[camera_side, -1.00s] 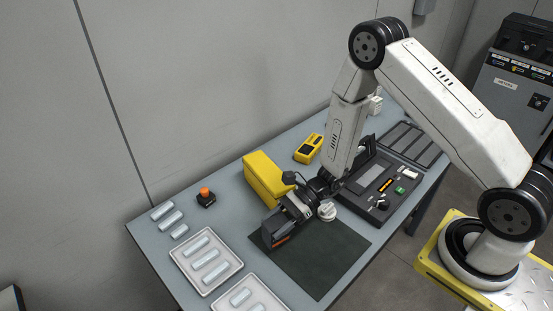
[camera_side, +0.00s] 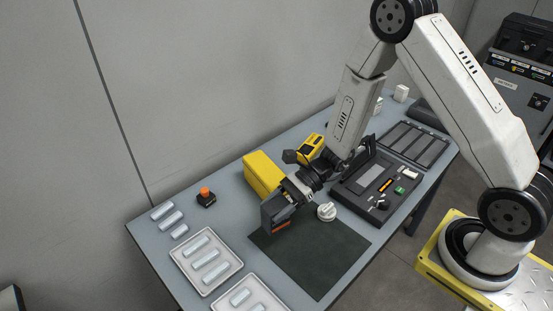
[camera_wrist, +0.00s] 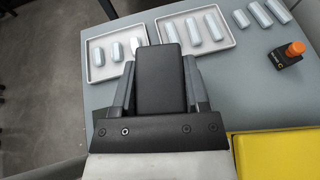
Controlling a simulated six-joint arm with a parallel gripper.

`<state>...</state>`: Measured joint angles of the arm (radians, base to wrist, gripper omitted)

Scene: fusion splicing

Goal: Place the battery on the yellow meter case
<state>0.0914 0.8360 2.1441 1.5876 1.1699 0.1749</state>
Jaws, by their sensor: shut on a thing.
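The battery, a dark block with an orange strip, is held in my gripper (camera_side: 285,203). In the side view the battery (camera_side: 272,213) appears raised above the dark mat, close to the front end of the yellow meter case. In the wrist view the battery (camera_wrist: 160,80) stands between both fingers, its broad dark face showing. The yellow meter case (camera_side: 262,172) is a long box on the table, partly hidden by my gripper. Its yellow top also shows at the lower right of the wrist view (camera_wrist: 278,155).
The dark mat (camera_side: 315,262) is bare. A white round knob-like part (camera_side: 326,211) sits at its back edge. A yellow handheld device (camera_side: 311,146), an orange-topped black button (camera_side: 206,198), and a tray of pale cylinders (camera_side: 230,265) stand around. A dark splicing tray (camera_side: 350,195) lies right.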

